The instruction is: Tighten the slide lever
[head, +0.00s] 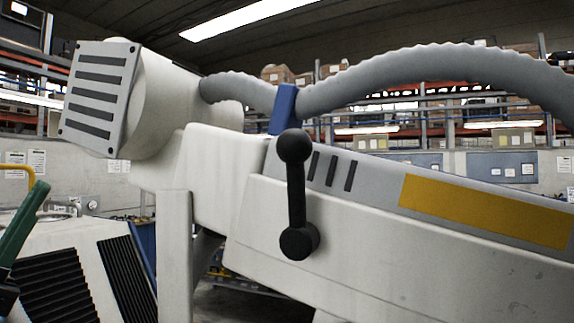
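The slide lever (296,195) is a black bar with a round ball at its top end and a thicker round knob at its lower end. Nothing touches the lever. How tight it is cannot be seen. Neither of my grippers can be made out in the head view.
A ribbed grey hose (430,70) runs above the arm through a blue clamp (285,108). A vented head (98,97) is at upper left. A green bar-like part (22,225) stands at the left edge. Shelves with boxes fill the background. Space before the lever looks clear.

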